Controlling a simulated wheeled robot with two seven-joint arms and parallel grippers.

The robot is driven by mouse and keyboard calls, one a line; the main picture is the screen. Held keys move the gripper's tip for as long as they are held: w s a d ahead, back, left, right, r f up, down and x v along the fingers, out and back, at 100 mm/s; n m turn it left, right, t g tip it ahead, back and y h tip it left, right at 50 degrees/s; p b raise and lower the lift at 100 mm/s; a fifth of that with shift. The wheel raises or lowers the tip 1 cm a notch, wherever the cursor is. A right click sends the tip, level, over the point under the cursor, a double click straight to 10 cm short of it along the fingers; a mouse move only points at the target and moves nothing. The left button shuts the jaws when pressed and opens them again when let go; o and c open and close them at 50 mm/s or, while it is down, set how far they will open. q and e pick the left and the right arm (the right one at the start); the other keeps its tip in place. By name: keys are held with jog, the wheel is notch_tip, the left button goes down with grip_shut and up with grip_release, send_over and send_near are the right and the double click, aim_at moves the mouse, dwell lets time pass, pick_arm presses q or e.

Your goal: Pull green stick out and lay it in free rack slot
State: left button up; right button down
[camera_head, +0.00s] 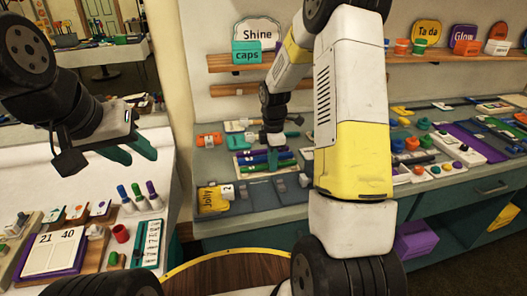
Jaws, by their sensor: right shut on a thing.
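A pale rack (240,172) on the right-hand counter holds purple, blue and green sticks, mostly lying flat. The green stick (284,167) lies along its near side. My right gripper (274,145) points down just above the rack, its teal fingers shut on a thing. The fingertips are small and partly lost among the sticks, so the grip on the green stick is not clear. My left gripper (140,148) is over the left-hand white table, its teal fingers apart and empty. A free slot in the rack cannot be made out.
Upright green (122,194), blue and purple markers stand on the left table. A yellow "Jolly" card (214,199) lies before the rack; an orange box (209,140) is behind-left. A shelf (235,63) with a "caps" box is above. Coloured parts crowd the counter to the right.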

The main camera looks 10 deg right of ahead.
dwell(0.3)
jog(key=c, duration=1.4)
grip_release()
jog(key=shift+c, duration=1.4)
jog(key=shift+r, duration=4)
jog(key=s+a+r+m+t+y, duration=0.1)
jog(key=s+r+m+t, duration=0.2)
jog(key=s+r+m, duration=0.5)
jog(key=s+a+r+m+t+y, duration=0.1)
jog(key=s+a+r+m+t, duration=0.1)
jog(key=s+r+m, duration=0.7)
jog(key=s+t, duration=0.1)
jog(key=s, duration=0.6)
jog(key=shift+s+a+m, duration=0.15)
jog(key=shift+a+m, duration=0.05)
jog(key=shift+m, duration=0.2)
